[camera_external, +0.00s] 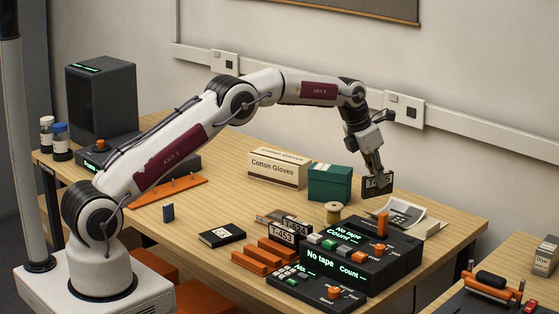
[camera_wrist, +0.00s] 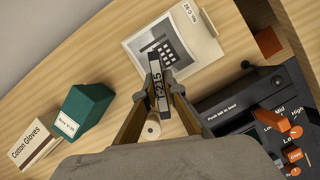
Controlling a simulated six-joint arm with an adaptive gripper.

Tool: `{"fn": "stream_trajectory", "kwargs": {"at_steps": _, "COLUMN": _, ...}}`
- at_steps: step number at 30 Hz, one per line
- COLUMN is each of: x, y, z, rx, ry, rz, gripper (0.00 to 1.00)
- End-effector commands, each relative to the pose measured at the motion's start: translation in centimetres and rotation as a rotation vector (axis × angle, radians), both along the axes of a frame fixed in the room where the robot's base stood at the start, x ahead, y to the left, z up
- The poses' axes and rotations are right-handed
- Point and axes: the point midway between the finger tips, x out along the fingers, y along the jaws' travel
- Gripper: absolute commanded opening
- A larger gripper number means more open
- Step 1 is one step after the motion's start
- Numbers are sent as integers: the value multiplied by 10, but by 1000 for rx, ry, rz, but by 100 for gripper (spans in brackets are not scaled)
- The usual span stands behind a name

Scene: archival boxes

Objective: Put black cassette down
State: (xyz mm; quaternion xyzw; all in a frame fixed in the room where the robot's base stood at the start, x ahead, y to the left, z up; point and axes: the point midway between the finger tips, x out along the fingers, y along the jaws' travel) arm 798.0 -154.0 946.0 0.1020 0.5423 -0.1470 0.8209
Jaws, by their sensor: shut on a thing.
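My gripper (camera_external: 375,168) is at the far right side of the table, pointing down, above the table top. It is shut on a black cassette (camera_external: 378,181) with a white label. In the wrist view the cassette (camera_wrist: 157,75) stands on edge between the fingertips (camera_wrist: 158,92), and its label seems to read T-215. A white sheet with a picture of a keypad device (camera_wrist: 172,48) lies below and beyond it. The cassette appears held clear of the table; the exact gap cannot be told.
Black tape decks (camera_external: 365,262) with orange knobs stand in front of my gripper. A wooden spool (camera_external: 333,212), a green box (camera_external: 329,183) and a Cotton Gloves box (camera_external: 277,169) stand to its left. Other labelled cassettes (camera_external: 283,233) stand by orange racks. The table's middle left has free room.

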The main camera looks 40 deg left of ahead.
Motion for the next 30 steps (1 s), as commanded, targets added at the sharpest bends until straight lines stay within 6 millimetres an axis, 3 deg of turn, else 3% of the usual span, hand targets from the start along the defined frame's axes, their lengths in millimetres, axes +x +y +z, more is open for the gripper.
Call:
{"fn": "stream_trajectory", "kwargs": {"at_steps": 9, "x": 2, "y": -25, "z": -32, "rx": 2, "ry": 9, "rz": -28, "gripper": 0}}
{"fn": "stream_trajectory", "kwargs": {"at_steps": 23, "x": 1, "y": -26, "z": -35, "rx": 2, "ry": 10, "rz": -30, "gripper": 0}}
{"fn": "stream_trajectory", "kwargs": {"at_steps": 30, "x": 0, "y": -26, "z": -53, "rx": 3, "ry": 12, "rz": -30, "gripper": 0}}
